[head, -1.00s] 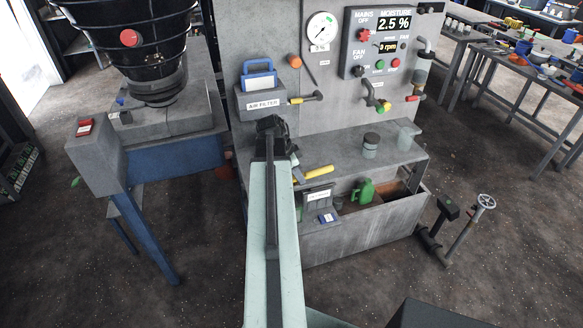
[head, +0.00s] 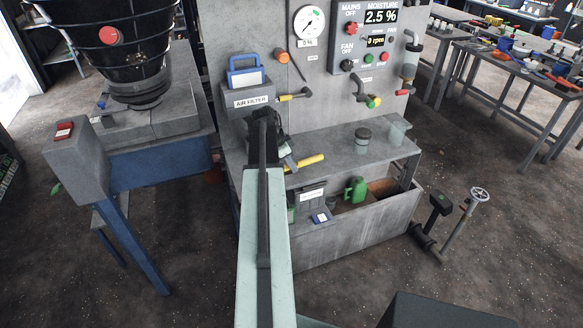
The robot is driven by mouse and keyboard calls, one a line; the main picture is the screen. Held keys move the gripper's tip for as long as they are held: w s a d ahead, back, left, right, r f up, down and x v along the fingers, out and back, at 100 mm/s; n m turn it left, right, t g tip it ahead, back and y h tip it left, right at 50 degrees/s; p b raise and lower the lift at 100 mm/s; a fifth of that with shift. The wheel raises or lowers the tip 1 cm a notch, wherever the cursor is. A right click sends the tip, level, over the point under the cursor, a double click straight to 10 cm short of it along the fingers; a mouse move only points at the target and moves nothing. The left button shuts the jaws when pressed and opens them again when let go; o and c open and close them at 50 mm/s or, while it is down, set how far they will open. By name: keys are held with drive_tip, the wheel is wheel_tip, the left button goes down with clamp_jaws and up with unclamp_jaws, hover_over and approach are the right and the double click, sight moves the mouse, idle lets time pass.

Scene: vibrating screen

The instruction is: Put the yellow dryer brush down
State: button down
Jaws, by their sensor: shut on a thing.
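The yellow dryer brush shows as a yellow handle (head: 304,162) pointing right, just past the end of my arm in the head view. My gripper (head: 283,147) is shut on the brush, in front of the grey bench shelf (head: 335,153). The arm and the dark gripper body hide most of the grip and part of the brush head. I cannot tell whether the brush touches the shelf or hangs above it.
A jar (head: 362,141) and a clear glass (head: 397,132) stand on the shelf's right. Below are a green jug (head: 355,189) and an open bin (head: 330,237). The AIR FILTER box (head: 249,98) and control panel (head: 370,38) are behind. The shelf's middle is clear.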

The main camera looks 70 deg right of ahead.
drive_tip(key=shift+w, duration=0.1)
drive_tip(key=c, duration=1.2)
unclamp_jaws()
drive_tip(key=shift+o, duration=0.2)
drive_tip(key=shift+r+p, duration=0.3)
drive_tip(key=shift+r, duration=0.1)
drive_tip(key=p+v, duration=1)
drive_tip(key=v, duration=0.1)
drive_tip(key=shift+r, duration=0.2)
